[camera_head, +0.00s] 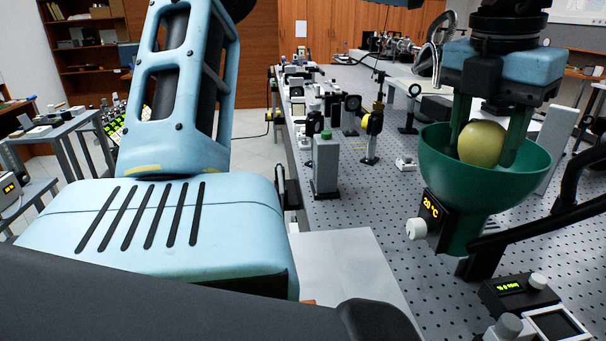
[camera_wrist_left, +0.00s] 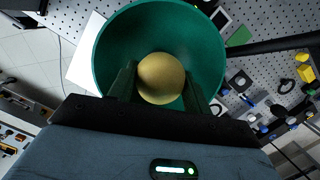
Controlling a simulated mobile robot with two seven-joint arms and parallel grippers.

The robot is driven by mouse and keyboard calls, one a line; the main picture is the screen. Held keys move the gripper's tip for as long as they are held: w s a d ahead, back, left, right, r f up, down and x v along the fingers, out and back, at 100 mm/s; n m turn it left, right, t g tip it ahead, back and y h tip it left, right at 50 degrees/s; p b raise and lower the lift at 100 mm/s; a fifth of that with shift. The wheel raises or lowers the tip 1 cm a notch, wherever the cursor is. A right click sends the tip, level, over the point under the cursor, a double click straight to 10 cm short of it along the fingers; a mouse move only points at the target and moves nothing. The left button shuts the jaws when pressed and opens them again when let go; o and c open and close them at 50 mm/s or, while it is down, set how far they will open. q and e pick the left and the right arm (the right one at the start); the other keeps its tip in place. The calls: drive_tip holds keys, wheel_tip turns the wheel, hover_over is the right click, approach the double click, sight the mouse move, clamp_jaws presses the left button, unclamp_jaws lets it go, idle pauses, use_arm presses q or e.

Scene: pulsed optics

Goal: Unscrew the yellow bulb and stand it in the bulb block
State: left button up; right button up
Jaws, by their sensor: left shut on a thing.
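The yellow bulb (camera_head: 482,143) sits inside a green bowl-shaped lamp shade (camera_head: 455,181) at the right of the head view. My left gripper (camera_head: 487,138) points down into the shade, one finger on each side of the bulb, shut on it. In the left wrist view the bulb (camera_wrist_left: 161,78) lies between the two fingers, inside the round shade (camera_wrist_left: 112,50). The bulb's lower end and any socket are hidden by the shade. I cannot make out the bulb block for certain. My right gripper is not in view.
A small display box with a white knob (camera_head: 416,229) is on the shade's front. A dark arm (camera_head: 535,228) reaches the shade from the right. Optical mounts and a grey-green post (camera_head: 326,170) stand on the perforated table (camera_head: 385,205). Control boxes (camera_head: 518,290) sit at front right.

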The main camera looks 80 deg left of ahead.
use_arm(q)
drive_tip(key=shift+f+n, duration=0.1)
drive_tip(key=shift+n, duration=0.3)
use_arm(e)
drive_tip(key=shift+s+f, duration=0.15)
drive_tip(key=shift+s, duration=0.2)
use_arm(q)
drive_tip(key=shift+n, duration=0.4)
drive_tip(key=n, duration=0.2)
drive_tip(key=n+b, duration=0.1)
drive_tip(key=n, duration=0.1)
drive_tip(key=shift+d+g+y+b, duration=0.15)
drive_tip(key=shift+g+y+b, duration=0.15)
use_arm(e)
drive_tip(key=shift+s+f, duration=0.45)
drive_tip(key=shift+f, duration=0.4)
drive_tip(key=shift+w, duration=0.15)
